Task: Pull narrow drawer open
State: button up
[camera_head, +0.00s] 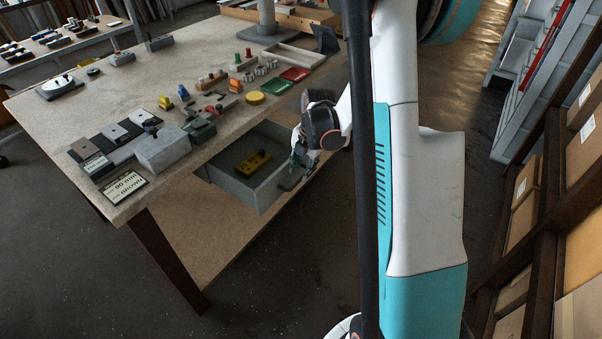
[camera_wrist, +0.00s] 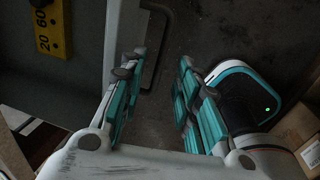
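The narrow grey drawer (camera_head: 233,188) stands pulled out under the tabletop, its inside visible in the head view. A yellow block (camera_head: 252,164) with dark spots lies in it. In the wrist view the drawer's front wall (camera_wrist: 111,42) runs up the left, with the yellow block (camera_wrist: 50,28), marked 20 and 60, behind it. A dark looped handle (camera_wrist: 168,22) stands out from the front. My gripper (camera_head: 297,172) is at the drawer's front. In the wrist view my gripper (camera_wrist: 158,82) is open, with a clear gap between its fingers. The handle shows in line with that gap; contact is unclear.
The worktable (camera_head: 130,75) carries a grey block (camera_head: 162,150), label plates (camera_head: 125,187), a yellow disc (camera_head: 255,98) and red and green trays (camera_head: 294,74). Shelving with cardboard boxes (camera_head: 523,205) stands at the right. Dark floor lies open before the table.

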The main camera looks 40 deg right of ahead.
notch_tip(320, 180, up, 8)
jog(key=s, duration=0.1)
jog(key=shift+s+d, duration=0.25)
jog(key=shift+d, duration=0.05)
jog(key=shift+r, duration=0.1)
